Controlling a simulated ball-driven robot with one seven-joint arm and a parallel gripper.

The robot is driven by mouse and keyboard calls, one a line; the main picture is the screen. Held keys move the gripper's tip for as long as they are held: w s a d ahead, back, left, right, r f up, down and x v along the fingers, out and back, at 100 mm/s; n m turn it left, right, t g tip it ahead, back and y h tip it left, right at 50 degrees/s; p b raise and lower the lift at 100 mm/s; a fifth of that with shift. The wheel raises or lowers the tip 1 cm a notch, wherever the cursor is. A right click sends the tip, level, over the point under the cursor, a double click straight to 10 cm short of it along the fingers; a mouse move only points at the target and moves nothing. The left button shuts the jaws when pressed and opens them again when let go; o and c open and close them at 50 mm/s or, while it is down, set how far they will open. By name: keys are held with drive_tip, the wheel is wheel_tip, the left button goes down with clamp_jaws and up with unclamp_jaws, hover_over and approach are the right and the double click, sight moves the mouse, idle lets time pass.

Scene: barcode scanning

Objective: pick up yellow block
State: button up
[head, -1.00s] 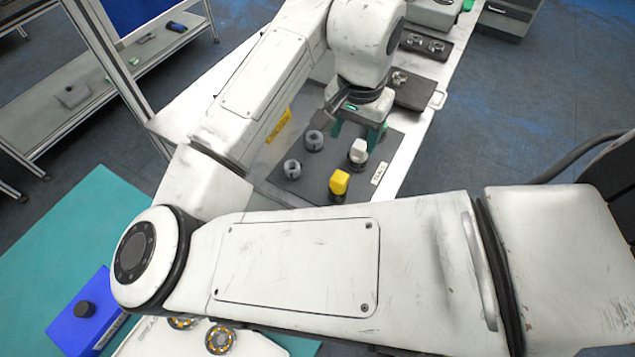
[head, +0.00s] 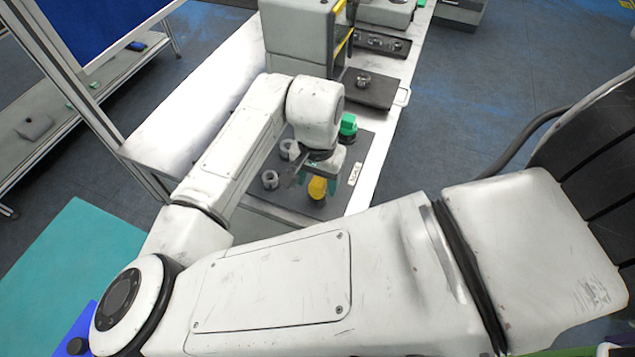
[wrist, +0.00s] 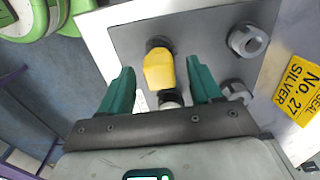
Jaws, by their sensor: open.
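The yellow block (head: 317,187) stands on a dark holder on the grey plate (head: 341,204) in the head view. In the wrist view the yellow block (wrist: 158,71) shows ahead of and between my fingers. My gripper (wrist: 160,88) is open, with a green finger on either side of the line to the block. In the head view my gripper (head: 318,180) hangs right at the block, partly hidden by my wrist. I cannot tell whether the fingers reach down around the block. A pale block behind it shows only partly in the wrist view (wrist: 171,97).
Two grey round holders (head: 270,180) stand left of the block, also seen in the wrist view (wrist: 247,41). A green block (head: 348,124) stands at the plate's far end. A dark tray (head: 371,88) sits farther back.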

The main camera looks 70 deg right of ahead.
drive_tip(key=shift+f, duration=0.55)
drive_tip(key=c, duration=1)
drive_tip(key=shift+r, duration=0.1)
drive_tip(key=shift+c, duration=0.2)
